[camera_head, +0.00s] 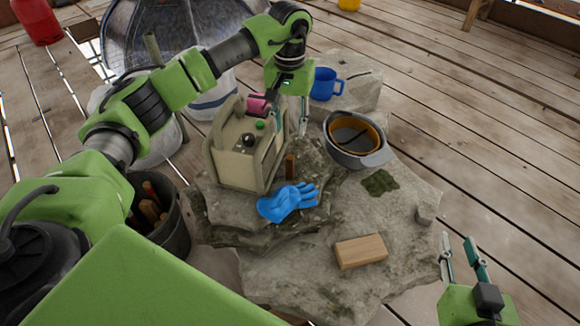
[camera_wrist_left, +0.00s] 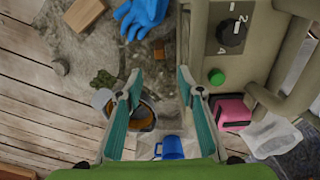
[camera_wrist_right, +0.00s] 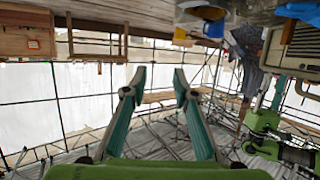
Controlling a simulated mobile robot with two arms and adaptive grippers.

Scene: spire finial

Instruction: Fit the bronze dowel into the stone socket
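A small brown upright peg, probably the bronze dowel (camera_head: 290,165), stands on the stone beside the beige box; it also shows in the left wrist view (camera_wrist_left: 159,48). I cannot make out the stone socket for sure; its opening is not clearly visible on the grey stone slabs (camera_head: 400,225). My left gripper (camera_head: 291,122) is open and empty, pointing down beside the box, above and behind the peg. Its spread fingers show in the left wrist view (camera_wrist_left: 158,74). My right gripper (camera_head: 458,239) is open and empty, off the right edge of the slabs.
The beige box (camera_head: 232,165) stands beside the peg, with a pink item (camera_head: 257,104) at its back. A blue glove (camera_head: 288,202) lies in front. A wooden block (camera_head: 361,251), moss (camera_head: 380,182), an upturned helmet (camera_head: 357,140) and a blue mug (camera_head: 325,84) lie around. A bucket (camera_head: 172,220) stands left.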

